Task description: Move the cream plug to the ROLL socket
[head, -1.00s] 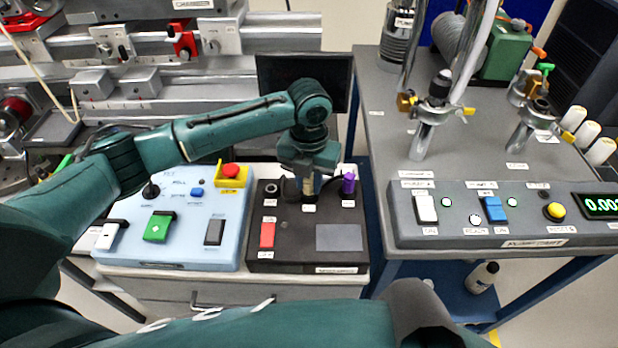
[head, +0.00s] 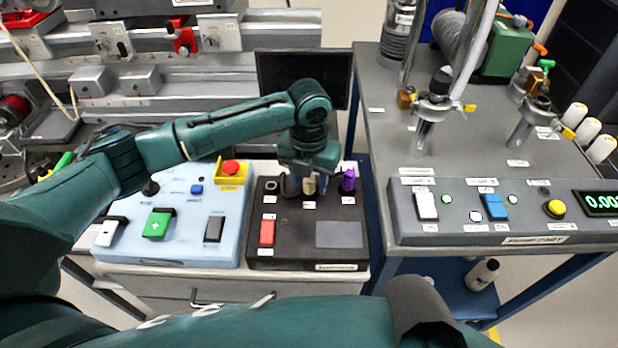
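The cream plug (head: 309,186) stands in the middle position at the back of the black panel box (head: 290,252), above a small white label. My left gripper (head: 308,178) points down right over the plug, with its fingers at the plug's sides. Whether the fingers press on it is too small to tell. A purple plug (head: 348,181) stands just to the right. An open dark socket (head: 270,187) shows to the left. The labels are too small to read, so I cannot tell which socket is ROLL. My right gripper is not in view.
The black box also carries a red switch (head: 267,232) and a grey plate (head: 339,235). A light blue control box (head: 185,245) with a red button (head: 230,167) adjoins it on the left. A dark monitor (head: 340,75) stands behind. A grey console (head: 470,235) is to the right.

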